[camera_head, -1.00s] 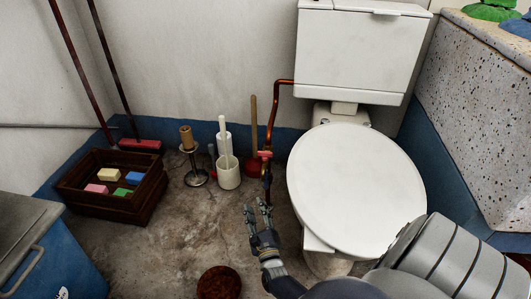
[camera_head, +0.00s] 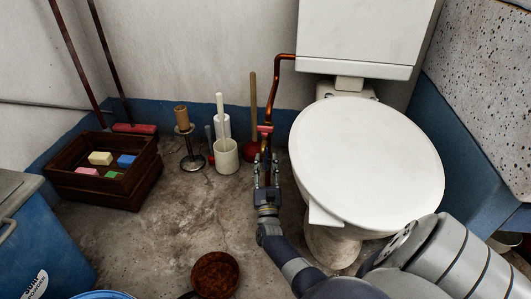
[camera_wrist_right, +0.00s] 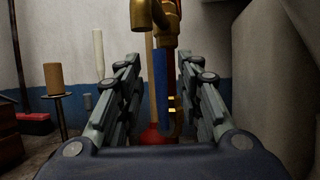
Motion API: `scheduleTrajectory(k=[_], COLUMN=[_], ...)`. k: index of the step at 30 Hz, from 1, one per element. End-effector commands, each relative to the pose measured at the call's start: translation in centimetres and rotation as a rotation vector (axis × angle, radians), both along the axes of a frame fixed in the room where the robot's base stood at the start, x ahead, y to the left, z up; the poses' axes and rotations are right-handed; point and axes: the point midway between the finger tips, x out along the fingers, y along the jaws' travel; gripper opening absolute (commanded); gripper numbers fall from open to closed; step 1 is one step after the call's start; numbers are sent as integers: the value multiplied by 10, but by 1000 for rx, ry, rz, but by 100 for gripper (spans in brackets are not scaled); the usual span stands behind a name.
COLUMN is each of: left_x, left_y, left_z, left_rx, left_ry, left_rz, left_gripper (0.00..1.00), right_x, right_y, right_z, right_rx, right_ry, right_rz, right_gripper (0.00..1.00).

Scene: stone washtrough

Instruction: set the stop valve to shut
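The stop valve is on the copper pipe beside the toilet; a small red part (camera_head: 265,129) shows there. In the right wrist view its brass body (camera_wrist_right: 162,12) is at the top, cut by the frame edge. A blue upright bar (camera_wrist_right: 160,85), which looks like a lever hanging down, is below it. My right gripper (camera_head: 266,160) is open just below the red part, fingers pointing to the wall. In the wrist view the bar appears between the open fingers (camera_wrist_right: 157,85), with gaps on both sides. Contact is not visible. My left gripper is out of view.
The toilet (camera_head: 365,165) stands close right of my right gripper. A plunger (camera_head: 251,150), white brush holder (camera_head: 226,157) and roll stand (camera_head: 192,160) are left of it. Bare floor lies between.

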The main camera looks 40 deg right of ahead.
Motion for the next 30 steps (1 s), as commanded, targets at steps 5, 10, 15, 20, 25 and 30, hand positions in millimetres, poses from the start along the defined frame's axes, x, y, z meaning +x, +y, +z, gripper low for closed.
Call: scheduleTrajectory(k=[5,10,15,20,25,30], left_x=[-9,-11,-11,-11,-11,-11], left_y=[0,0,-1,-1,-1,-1], left_z=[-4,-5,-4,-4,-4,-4], left_rx=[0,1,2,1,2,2], left_ry=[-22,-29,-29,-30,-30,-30], left_rz=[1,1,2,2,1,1], left_gripper=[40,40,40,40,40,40], right_x=[19,28,29,29,29,29], right_y=[-17,-23,-24,-24,-24,-24], right_z=[8,14,15,15,15,15], right_rx=[-1,0,-1,-1,-1,-1], right_ry=[0,1,2,2,2,4], right_rz=[-1,0,-1,0,0,0], right_gripper=[34,34,34,24,0,0])
